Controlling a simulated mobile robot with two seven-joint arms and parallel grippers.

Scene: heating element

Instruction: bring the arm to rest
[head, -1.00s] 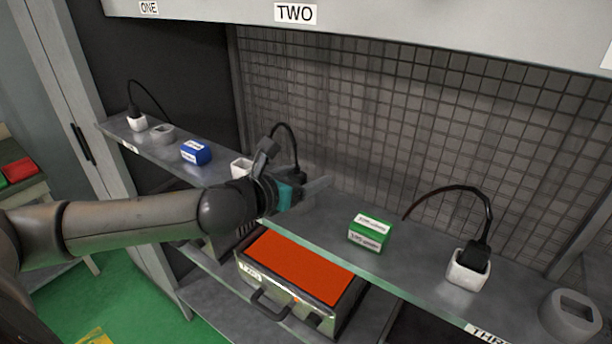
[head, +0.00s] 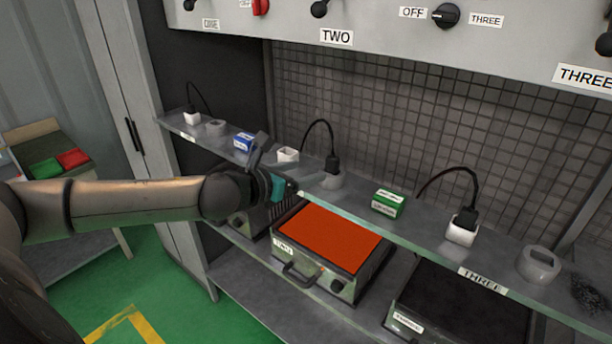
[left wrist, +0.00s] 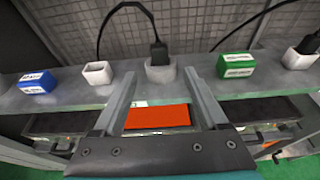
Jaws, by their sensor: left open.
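My left gripper (head: 300,180) reaches in from the left, in front of the shelf's front edge. In the left wrist view its two fingers (left wrist: 160,100) are apart with nothing held between them. Beyond the fingertips, a black plug on a cord (head: 332,162) sits in a round grey holder (head: 330,181) on the shelf; the plug also shows in the left wrist view (left wrist: 158,48). The fingers look clear of the holder. My right gripper is not in view.
The shelf (head: 420,228) holds a blue box (head: 243,142), a green box (head: 388,203), white sockets and another plug (head: 467,220). Below is heater two with an orange-red plate (head: 330,237). A panel with knobs (head: 445,15) hangs above. Green floor lies open at lower left.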

